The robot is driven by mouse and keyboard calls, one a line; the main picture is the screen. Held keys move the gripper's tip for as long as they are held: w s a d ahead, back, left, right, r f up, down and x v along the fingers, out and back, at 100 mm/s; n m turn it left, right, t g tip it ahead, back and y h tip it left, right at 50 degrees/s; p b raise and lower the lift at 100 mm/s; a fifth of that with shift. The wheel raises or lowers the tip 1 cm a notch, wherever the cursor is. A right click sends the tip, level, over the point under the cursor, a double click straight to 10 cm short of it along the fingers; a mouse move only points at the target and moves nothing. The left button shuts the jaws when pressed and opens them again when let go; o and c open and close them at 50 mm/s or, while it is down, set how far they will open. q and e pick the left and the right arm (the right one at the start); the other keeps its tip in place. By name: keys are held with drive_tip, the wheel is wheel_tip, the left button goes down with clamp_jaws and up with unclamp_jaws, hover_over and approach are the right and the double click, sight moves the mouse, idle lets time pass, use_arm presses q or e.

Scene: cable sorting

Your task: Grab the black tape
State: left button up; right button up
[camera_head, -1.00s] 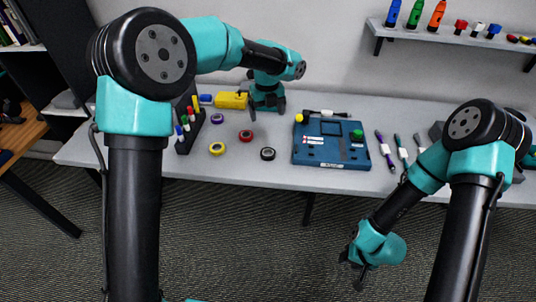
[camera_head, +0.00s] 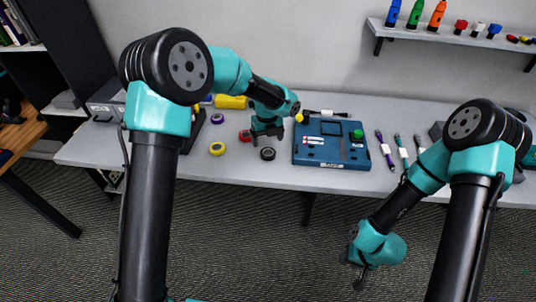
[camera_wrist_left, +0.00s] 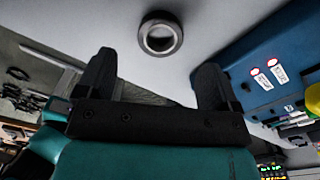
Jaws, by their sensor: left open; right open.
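The black tape (camera_head: 267,154) is a small dark roll lying flat on the grey table, left of the blue board. My left gripper (camera_head: 267,136) is open and empty, just behind the tape in the head view and apart from it. In the left wrist view the tape (camera_wrist_left: 160,46) shows as a dark ring with a pale centre, beyond and roughly between the open fingers of my left gripper (camera_wrist_left: 155,75). My right gripper (camera_head: 360,276) hangs in front of the table, far from the tape; it is open.
A red tape (camera_head: 245,135), a yellow tape (camera_head: 217,148) and a purple tape (camera_head: 217,118) lie left of the black tape. The blue board (camera_head: 330,153) lies close on its right. Marker-like cables (camera_head: 385,149) lie farther right. The table (camera_head: 235,175) in front is clear.

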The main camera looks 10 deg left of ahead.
sight(268, 155)
use_arm(q)
drive_tip(key=shift+f, duration=0.55)
drive_tip(key=shift+f, duration=0.1)
drive_tip(key=shift+s+d+f, duration=0.1)
drive_tip(key=shift+f, duration=1.15)
drive_tip(key=shift+s+d+f, duration=0.1)
drive_tip(key=shift+f, duration=1.15)
drive_tip(key=shift+c, duration=0.5)
drive_tip(key=c, duration=0.9)
